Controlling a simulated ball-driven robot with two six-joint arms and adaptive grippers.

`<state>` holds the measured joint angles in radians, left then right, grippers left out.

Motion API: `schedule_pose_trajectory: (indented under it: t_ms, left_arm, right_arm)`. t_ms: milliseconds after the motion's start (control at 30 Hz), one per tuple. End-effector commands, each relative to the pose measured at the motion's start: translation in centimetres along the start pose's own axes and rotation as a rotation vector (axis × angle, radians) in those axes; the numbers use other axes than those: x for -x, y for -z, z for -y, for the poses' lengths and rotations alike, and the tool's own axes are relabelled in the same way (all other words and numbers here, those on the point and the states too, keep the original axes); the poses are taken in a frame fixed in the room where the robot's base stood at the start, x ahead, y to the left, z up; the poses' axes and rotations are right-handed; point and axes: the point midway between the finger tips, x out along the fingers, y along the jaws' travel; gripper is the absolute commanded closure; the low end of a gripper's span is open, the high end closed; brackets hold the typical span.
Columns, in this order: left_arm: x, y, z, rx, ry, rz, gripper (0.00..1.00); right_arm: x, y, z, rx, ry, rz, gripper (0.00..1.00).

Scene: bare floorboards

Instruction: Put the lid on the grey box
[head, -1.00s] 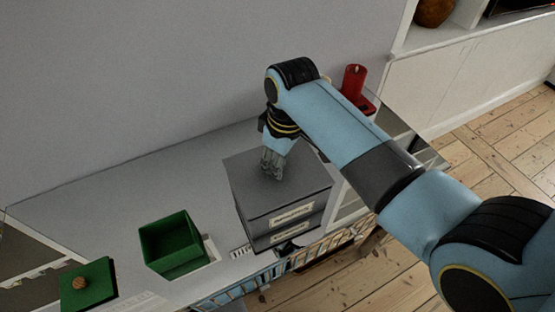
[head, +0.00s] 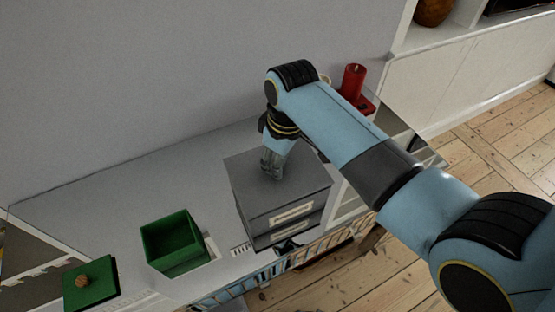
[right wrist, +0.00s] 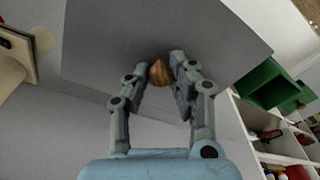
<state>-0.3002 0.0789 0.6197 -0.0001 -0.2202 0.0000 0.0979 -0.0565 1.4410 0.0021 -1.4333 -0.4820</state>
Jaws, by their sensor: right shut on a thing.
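The grey lid (head: 305,184) is a broad, flat-topped piece with a label on its front side. It is over the grey box (head: 268,240), whose lower label shows beneath it; I cannot tell whether it is fully seated. My right gripper (head: 272,170) points down at the lid's top. The gripper is shut on this knob. The inside of the box is hidden. My left gripper is out of view.
An open green box (head: 172,262) stands to the left on the white cabinet top (head: 110,200). A green lid (head: 92,284) with a brown knob lies further left. A red candle (head: 352,80) stands behind, to the right. A wall runs along the back.

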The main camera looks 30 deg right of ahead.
Motion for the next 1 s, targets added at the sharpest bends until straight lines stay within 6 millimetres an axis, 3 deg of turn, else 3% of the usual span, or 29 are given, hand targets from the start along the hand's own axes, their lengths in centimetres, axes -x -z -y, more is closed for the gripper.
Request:
schedule_pose_trajectory:
  t_ms: [1000]
  left_arm:
    - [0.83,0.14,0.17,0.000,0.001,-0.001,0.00]
  right_arm:
    - [0.01,0.01,-0.01,0.000,0.000,0.000,1.00]
